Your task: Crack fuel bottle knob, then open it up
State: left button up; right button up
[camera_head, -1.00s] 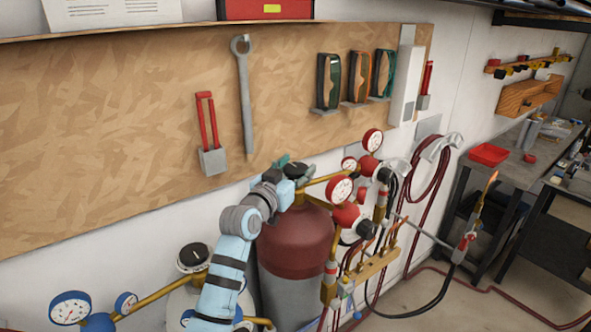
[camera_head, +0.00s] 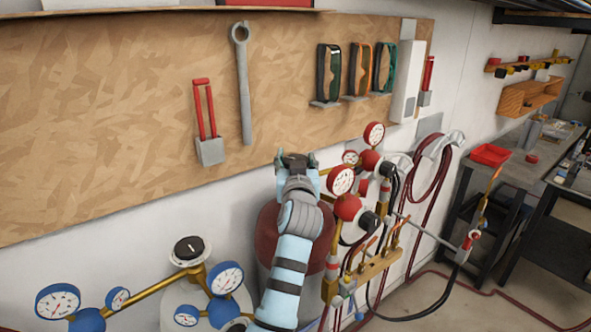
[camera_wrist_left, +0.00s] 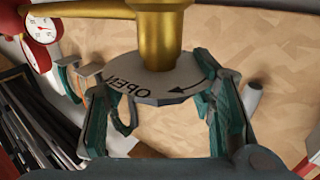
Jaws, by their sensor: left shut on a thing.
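The fuel bottle (camera_head: 266,235) is the dark red cylinder in the middle of the head view, partly hidden behind my left arm. Its knob (camera_wrist_left: 150,82) shows in the left wrist view as a grey disc marked OPEN with a curved arrow, on a brass stem (camera_wrist_left: 158,35). My left gripper (camera_wrist_left: 160,105) is shut on this knob, with teal fingers on both sides of its rim. In the head view my left gripper (camera_head: 297,160) is at the bottle's top and mostly hides the knob. How far the knob is turned cannot be told. My right gripper is not in view.
Red regulators with gauges (camera_head: 341,180) stand close to the right of the gripper. A second bottle with a black knob (camera_head: 189,248) and blue gauges (camera_head: 225,278) is at lower left. The wooden tool board (camera_head: 130,120) is behind. Hoses hang at right.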

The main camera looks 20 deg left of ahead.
aim_at(296, 159)
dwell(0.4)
pick_arm(q)
jog(key=o, duration=1.2)
notch_tip(296, 159, up, 10)
jog(key=shift+w, duration=0.1)
